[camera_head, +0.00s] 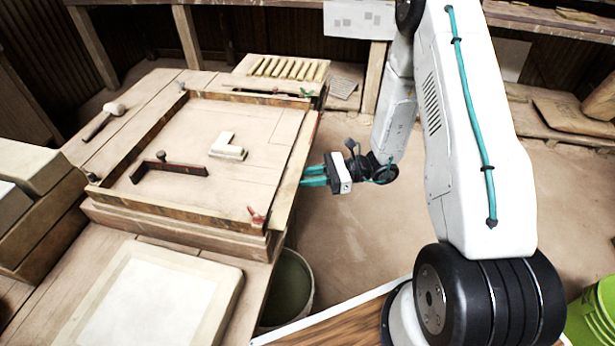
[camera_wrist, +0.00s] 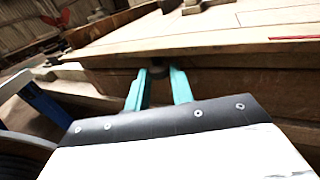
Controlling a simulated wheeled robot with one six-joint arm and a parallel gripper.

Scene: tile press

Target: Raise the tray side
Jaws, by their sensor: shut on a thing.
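The wooden tray (camera_head: 183,219) lies on the bench at left in the head view, with rust-marked walls along its left, back and front. Its right-hand tray side (camera_head: 298,165) is a long board along the right edge. How far it is tilted is hard to tell. My gripper (camera_head: 304,176) meets this edge from the right, with teal fingers at about its middle. In the wrist view, my gripper (camera_wrist: 158,76) has its fingers on either side of a small dark knob (camera_wrist: 158,71) at the board's edge, shut on it. The knob is mostly hidden in the head view.
A pale L-shaped piece (camera_head: 228,147) and a dark angled bar (camera_head: 168,170) lie inside the tray. A red clip (camera_head: 256,215) sits at the front right corner. A bucket (camera_head: 288,290) stands below the bench. The floor right of the bench is open.

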